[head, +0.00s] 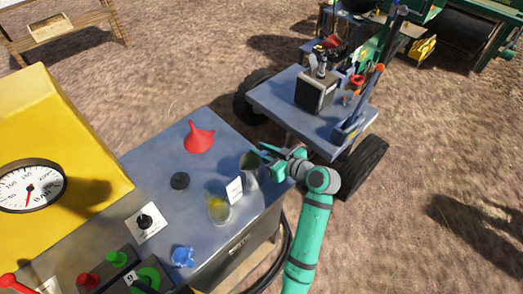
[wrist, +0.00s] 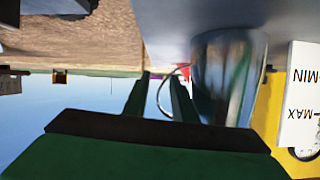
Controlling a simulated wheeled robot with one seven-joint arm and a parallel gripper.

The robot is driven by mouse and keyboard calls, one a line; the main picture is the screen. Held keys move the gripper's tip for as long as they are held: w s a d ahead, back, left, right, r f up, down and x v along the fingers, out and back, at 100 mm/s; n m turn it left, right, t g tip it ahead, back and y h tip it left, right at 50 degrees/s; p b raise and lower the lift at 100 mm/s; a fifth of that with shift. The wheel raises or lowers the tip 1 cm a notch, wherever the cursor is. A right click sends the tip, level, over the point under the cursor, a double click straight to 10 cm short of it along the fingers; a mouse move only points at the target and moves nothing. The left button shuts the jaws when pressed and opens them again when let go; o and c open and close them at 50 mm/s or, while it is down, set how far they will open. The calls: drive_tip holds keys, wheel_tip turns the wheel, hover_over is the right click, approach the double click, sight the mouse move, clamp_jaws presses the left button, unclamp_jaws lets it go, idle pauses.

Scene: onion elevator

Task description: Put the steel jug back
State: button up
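The steel jug (head: 250,167) stands on the blue-grey worktop (head: 215,160), near its right edge. In the wrist view, which is upside down, the shiny jug (wrist: 228,75) fills the middle right, with its thin wire handle (wrist: 162,97) toward my fingers. My gripper (head: 268,152) is beside the jug at the worktop's edge. In the wrist view my gripper's two green fingers (wrist: 160,95) are apart, and part of the handle shows between them. I cannot tell whether they touch it.
A clear vessel with yellow contents (head: 217,208) and a white MIN/MAX card (head: 234,190) stand close to the jug. A wheeled cart (head: 275,98) stands behind.

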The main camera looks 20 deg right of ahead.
drive_tip(key=v, duration=1.1)
drive_tip(key=shift+s, duration=0.35)
drive_tip(key=shift+d+r, duration=0.1)
drive_tip(key=shift+d, duration=0.05)
